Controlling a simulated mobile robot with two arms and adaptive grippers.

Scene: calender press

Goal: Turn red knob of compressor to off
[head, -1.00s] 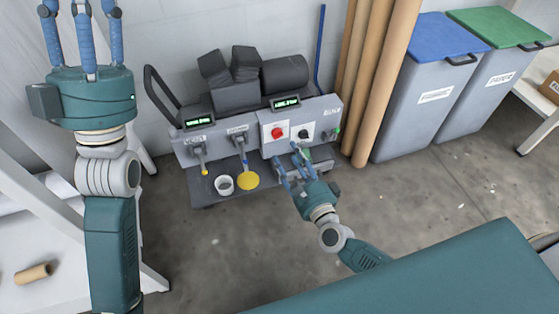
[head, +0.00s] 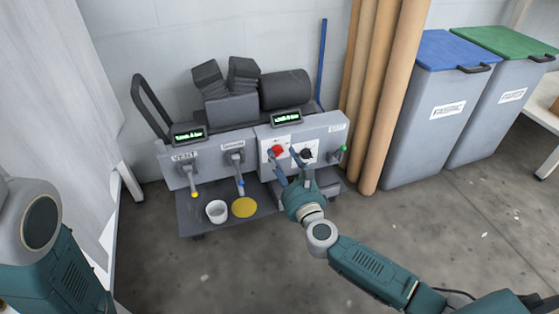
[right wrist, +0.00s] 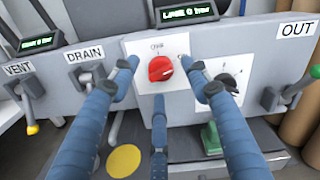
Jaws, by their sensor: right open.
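The red knob (right wrist: 160,69) sits on a white plate on the grey front panel of the compressor (head: 325,134). It also shows in the head view (head: 277,150). My right gripper (head: 286,160) is open in front of the panel. In the right wrist view its blue fingers spread around the knob's place: one to the left, one to the right and one below. The knob shows uncovered between them, and no finger clearly touches it. Part of my left arm shows at the lower left; its gripper is out of view.
A black knob (head: 306,154) is right of the red one, partly behind a finger in the wrist view. Vent and drain levers (head: 236,158) are to the left, over a white cup (head: 216,211) and yellow disc (head: 244,207). Brown tubes (head: 372,110) and bins stand right.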

